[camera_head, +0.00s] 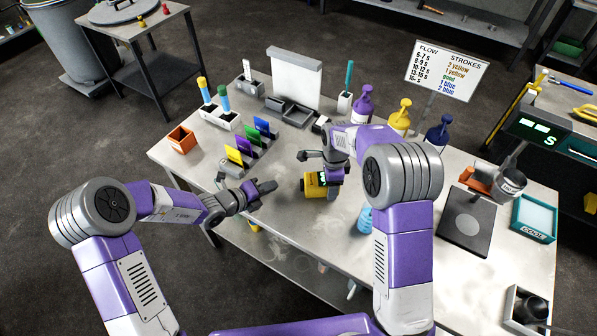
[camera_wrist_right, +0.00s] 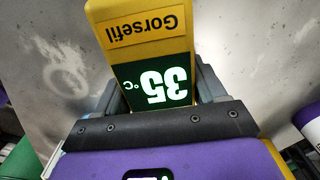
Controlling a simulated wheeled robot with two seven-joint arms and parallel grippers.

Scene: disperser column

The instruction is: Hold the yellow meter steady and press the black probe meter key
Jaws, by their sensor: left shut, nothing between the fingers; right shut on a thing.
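The yellow meter (camera_head: 314,186) is near the middle of the table in the head view. In the right wrist view the yellow meter (camera_wrist_right: 140,13) shows a "Gorsefil" label and a dark display reading 35 °C, upside down. My right gripper (camera_wrist_right: 165,88) is shut on the meter, one finger on each side of its display; in the head view it is partly hidden by its own arm. My left gripper (camera_head: 264,190) is shut and empty, to the left of the meter and apart from it. I cannot make out the black key in either view.
Colored cards (camera_head: 240,152) in holders stand left of the grippers, with an orange box (camera_head: 181,139) farther left. Purple, yellow (camera_head: 400,118) and dark blue pump bottles stand behind my right arm. A blue cup (camera_head: 365,220) is right of the meter. The front table area is mostly bare.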

